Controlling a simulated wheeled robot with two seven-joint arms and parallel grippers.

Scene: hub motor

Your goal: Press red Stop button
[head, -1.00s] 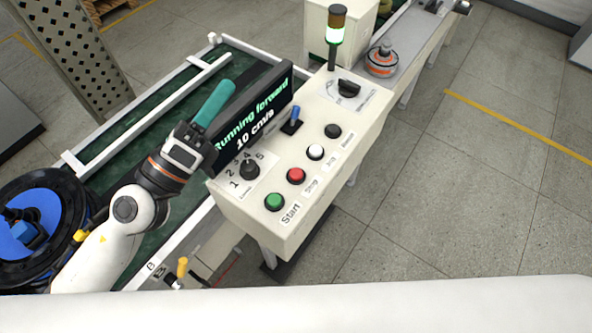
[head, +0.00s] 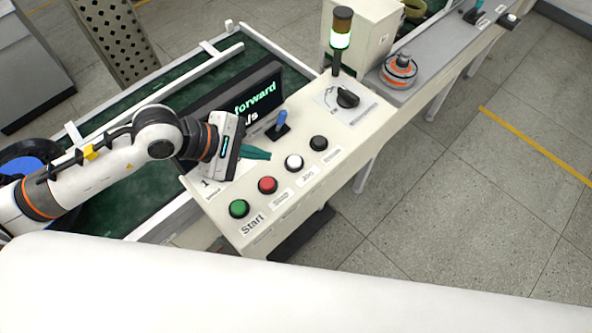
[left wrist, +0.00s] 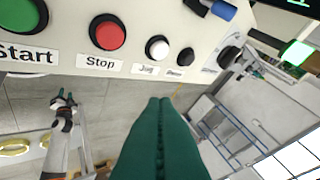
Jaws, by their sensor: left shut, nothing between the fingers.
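The red Stop button (head: 267,185) sits on the sloped top of the white control panel (head: 232,240), between the green Start button (head: 239,208) and a white button (head: 294,162). In the left wrist view the red button (left wrist: 108,33) shows above a "Stop" label. My left gripper (head: 268,155) has green fingers, shut and empty. It hovers over the panel, behind and above the red button in the head view, apart from it. In the left wrist view its closed fingers (left wrist: 160,125) point up toward the panel, to the right of the red button. My right gripper is not in the head view.
A black button (head: 319,143), a blue-tipped lever (head: 280,120) and a black rotary knob (head: 348,97) are on the same panel. A display (head: 250,95) stands behind it, partly hidden by my arm. A signal tower (head: 341,30) glows green. Open floor lies to the right.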

